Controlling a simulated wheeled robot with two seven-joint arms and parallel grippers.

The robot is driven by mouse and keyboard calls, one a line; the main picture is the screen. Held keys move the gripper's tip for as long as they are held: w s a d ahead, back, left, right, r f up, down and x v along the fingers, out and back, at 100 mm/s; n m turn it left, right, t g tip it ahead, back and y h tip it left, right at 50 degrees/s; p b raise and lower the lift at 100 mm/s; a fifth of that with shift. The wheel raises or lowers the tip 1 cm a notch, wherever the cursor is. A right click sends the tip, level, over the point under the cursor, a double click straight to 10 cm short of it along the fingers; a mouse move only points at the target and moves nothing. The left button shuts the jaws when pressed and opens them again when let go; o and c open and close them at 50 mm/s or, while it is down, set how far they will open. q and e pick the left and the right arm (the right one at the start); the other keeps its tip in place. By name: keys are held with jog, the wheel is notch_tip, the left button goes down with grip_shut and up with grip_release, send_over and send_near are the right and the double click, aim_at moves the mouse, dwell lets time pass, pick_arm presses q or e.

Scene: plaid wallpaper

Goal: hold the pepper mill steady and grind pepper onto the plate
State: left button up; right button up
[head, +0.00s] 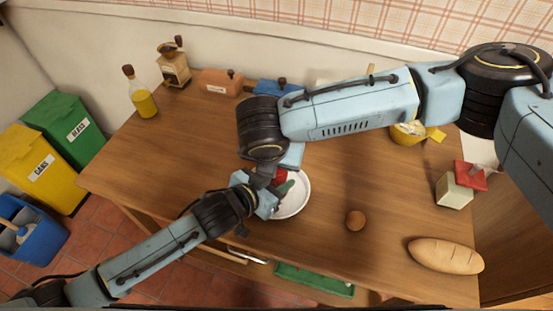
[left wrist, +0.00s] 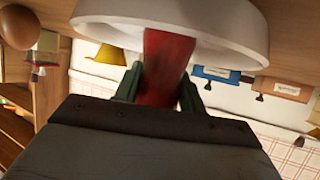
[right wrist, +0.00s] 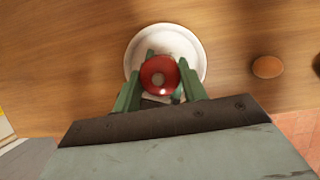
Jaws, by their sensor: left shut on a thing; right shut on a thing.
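The red pepper mill (head: 281,174) stands over the white plate (head: 302,199), partly hidden by my grippers in the head view. My left gripper (left wrist: 160,85) is shut on the side of the mill's red body (left wrist: 166,65), with a green finger on each side and the plate's rim (left wrist: 240,48) behind. My right gripper (right wrist: 162,72) is above and shut around the mill's round red top (right wrist: 159,75). The plate (right wrist: 192,47) shows beneath it in the right wrist view. I cannot tell whether any pepper lies on the plate.
A brown egg (head: 355,220) and a bread loaf (head: 446,255) lie to the right. An oil bottle (head: 143,100), a coffee grinder (head: 175,68) and a yellow bowl (head: 405,135) stand farther back. The table left of the plate (head: 165,150) is clear.

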jog(key=m+h, duration=0.1)
jog(key=m, duration=0.2)
jog(key=m+g+h, duration=0.1)
jog(key=m, duration=0.2)
jog(key=shift+w+a, duration=0.1)
jog(key=shift+a, duration=0.05)
jog(key=m+g, duration=0.1)
jog(key=m, duration=0.2)
jog(key=m+g+h, duration=0.1)
jog(key=m, duration=0.1)
jog(key=shift+w+m, duration=0.15)
jog(key=shift+m, duration=0.25)
jog(key=o, duration=1)
jog(key=v, duration=1.2)
jog(key=shift+w+a, duration=0.1)
jog(key=shift+a, duration=0.05)
